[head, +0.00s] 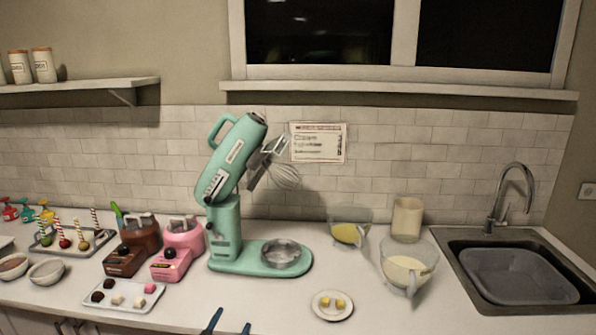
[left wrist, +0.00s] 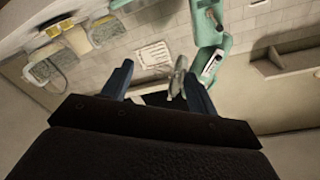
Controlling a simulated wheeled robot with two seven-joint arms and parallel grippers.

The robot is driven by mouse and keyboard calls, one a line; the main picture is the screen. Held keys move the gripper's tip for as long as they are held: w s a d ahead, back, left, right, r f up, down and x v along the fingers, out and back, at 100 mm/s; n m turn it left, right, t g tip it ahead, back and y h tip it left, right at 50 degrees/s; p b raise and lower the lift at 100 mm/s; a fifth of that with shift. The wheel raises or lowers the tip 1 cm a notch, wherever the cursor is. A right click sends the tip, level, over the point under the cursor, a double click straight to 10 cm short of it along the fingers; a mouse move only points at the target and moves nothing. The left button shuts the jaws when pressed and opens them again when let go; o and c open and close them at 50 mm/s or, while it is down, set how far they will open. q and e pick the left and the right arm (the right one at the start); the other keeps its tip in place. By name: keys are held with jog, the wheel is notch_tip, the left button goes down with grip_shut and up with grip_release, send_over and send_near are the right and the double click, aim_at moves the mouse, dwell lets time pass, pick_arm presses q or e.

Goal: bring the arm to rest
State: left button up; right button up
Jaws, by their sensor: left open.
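My left gripper (head: 229,325) shows only as two dark blue fingertips at the bottom edge of the head view. They are apart, in front of the counter, with nothing between them there. In the left wrist view the left gripper (left wrist: 158,88) has its two blue fingers spread, pointing toward the wall and the mint stand mixer. My right gripper is in neither view.
The counter (head: 235,290) is clear just beyond the left fingertips. A small plate (head: 320,314) with yellow pieces lies to their right, a tray of sweets (head: 148,301) to their left. Brown and pink pots, bowls and a jug (head: 425,283) stand farther out. A sink (head: 450,245) is at right.

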pick_arm(q)
jog(key=s+a+f+n+g+y, duration=0.1)
jog(key=s+a+f+n+g, duration=0.2)
jog(key=s+f+g, duration=0.65)
jog(key=s+a+f+n+g+y, duration=0.25)
jog(key=s+f+g, duration=0.25)
jog(key=s+f, duration=1)
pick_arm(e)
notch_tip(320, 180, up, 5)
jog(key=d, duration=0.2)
pick_arm(q)
jog(key=s+d+f, duration=0.1)
jog(key=s+f, duration=0.2)
jog(key=f, duration=1)
jog(key=s+f+g+h, duration=0.1)
jog(key=s+f, duration=0.2)
jog(key=f, duration=1)
jog(key=s+d+f+g, duration=0.1)
jog(key=s+f, duration=0.2)
jog(key=f, duration=1)
jog(key=shift+s+d+f, duration=0.3)
jog(key=shift+s+f, duration=0.1)
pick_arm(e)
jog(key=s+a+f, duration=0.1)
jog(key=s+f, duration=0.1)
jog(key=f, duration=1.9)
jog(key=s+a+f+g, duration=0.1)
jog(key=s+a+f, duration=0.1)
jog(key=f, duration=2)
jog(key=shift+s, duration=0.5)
